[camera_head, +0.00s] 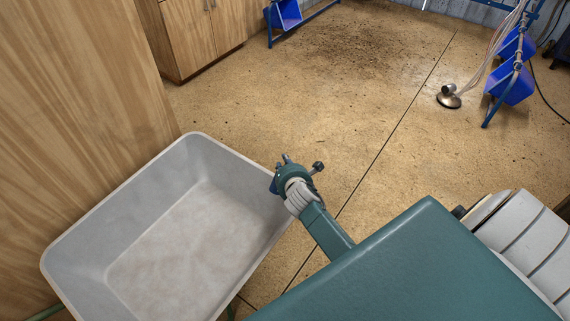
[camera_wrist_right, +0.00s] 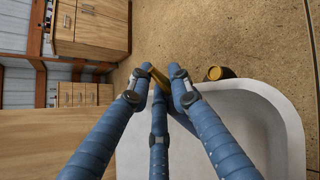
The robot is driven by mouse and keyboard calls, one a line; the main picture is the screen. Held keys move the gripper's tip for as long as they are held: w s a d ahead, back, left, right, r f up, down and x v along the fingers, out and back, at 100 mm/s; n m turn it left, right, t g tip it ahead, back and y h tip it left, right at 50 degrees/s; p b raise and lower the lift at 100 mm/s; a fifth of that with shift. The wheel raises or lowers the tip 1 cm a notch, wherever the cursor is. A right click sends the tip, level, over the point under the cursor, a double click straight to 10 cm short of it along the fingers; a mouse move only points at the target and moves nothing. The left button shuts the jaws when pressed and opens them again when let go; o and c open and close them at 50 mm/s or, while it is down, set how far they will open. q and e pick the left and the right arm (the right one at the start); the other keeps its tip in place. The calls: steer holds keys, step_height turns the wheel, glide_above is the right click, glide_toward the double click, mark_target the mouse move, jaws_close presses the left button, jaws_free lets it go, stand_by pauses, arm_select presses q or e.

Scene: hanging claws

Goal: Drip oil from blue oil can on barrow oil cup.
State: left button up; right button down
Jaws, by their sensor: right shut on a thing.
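The grey barrow (camera_head: 252,168) stands at the left in the head view, its tray empty; its pale rim also shows in the right wrist view (camera_wrist_right: 291,112). My right gripper (camera_head: 286,168) is over the barrow's right rim. In the right wrist view its fingers (camera_wrist_right: 158,82) close around the blue oil can, mostly hidden by them; a brass-yellow part (camera_wrist_right: 158,76) shows between the fingertips. A dark round cup with a yellow top (camera_wrist_right: 219,73), apparently the oil cup, is by the barrow's rim, right of the fingertips and apart from them. My left gripper is out of view.
A wooden panel (camera_head: 85,110) rises close along the barrow's left side. A wooden cabinet (camera_head: 195,40) stands behind it. Blue bins (camera_head: 512,85) on a stand and a round metal-footed item (camera_head: 449,99) are far right. The floor between is clear.

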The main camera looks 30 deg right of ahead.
steer(key=shift+r+p, duration=0.1)
steer(key=shift+p, duration=0.55)
steer(key=m+g+y+p, duration=0.1)
steer(key=p, duration=0.1)
steer(key=shift+y+p, duration=0.3)
steer(key=shift+y, duration=0.1)
steer(key=shift+f+m+g+y, duration=0.3)
steer(key=shift+f+g+y, duration=0.15)
steer(key=shift+f, duration=0.2)
steer(key=shift+a+f+m+g+y+b, duration=0.2)
steer(key=shift+f+m+g+y+b, duration=0.15)
steer(key=shift+f+y+b, duration=0.25)
steer(key=y+b, duration=0.1)
steer(key=f+m+g+y+b, duration=0.1)
steer(key=b, duration=0.1)
steer(key=shift+s+f+y, duration=0.1)
steer(key=shift+f+y, duration=0.15)
steer(key=shift+y, duration=0.1)
steer(key=m+y+b, duration=0.1)
steer(key=b, duration=0.2)
steer(key=shift+a+f+g+b, duration=0.1)
steer(key=shift+f+g+b, duration=0.2)
steer(key=shift+f+g, duration=0.1)
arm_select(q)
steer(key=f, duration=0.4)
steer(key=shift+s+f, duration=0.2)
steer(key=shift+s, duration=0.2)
arm_select(e)
steer(key=shift+y, duration=0.4)
steer(key=shift+r, duration=0.1)
